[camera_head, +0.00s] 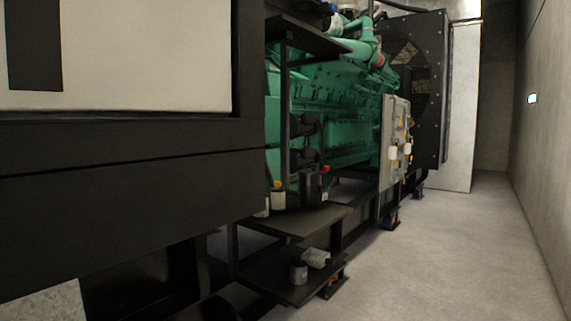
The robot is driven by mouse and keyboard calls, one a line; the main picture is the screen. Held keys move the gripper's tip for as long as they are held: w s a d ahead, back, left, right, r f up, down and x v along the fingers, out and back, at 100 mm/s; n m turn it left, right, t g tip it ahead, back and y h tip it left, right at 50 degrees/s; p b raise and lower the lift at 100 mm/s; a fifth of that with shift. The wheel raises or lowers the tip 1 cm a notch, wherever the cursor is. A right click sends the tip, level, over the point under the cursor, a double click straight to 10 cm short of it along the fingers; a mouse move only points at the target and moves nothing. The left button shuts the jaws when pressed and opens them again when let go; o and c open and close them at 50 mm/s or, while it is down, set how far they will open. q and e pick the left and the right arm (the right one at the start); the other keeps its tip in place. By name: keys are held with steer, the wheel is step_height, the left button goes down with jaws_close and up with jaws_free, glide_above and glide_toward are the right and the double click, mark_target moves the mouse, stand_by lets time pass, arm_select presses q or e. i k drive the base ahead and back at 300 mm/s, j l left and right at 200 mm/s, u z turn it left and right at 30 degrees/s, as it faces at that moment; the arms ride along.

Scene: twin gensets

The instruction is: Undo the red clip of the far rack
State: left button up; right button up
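A dark metal rack (319,219) with shelves stands beside the green engine (335,112) in the middle of the view. A small red piece (325,169) shows at the top of a dark container on its middle shelf; I cannot tell whether it is a clip. Farther back, a grey upright panel (388,170) carries several white and yellow parts. No red clip can be made out on it at this size. Neither of my grippers is in view.
A large dark cabinet (130,185) with a pale panel fills the left side. A yellow-capped bottle (278,196) stands on the middle shelf, and a grey can (298,272) on the lower shelf. The concrete floor (440,260) is clear along the right wall (545,150).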

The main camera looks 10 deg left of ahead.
mark_target(326, 169)
steer(key=i+l, duration=0.2)
steer(key=i, duration=0.25)
steer(key=i+l+z, duration=0.1)
steer(key=i+l, duration=0.15)
steer(key=i, duration=0.25)
steer(key=i+l, duration=0.15)
steer(key=i, duration=0.3)
steer(key=i+l, duration=0.2)
steer(key=i, duration=0.25)
steer(key=i+l+z, duration=0.1)
steer(key=i, duration=0.4)
steer(key=l, duration=0.05)
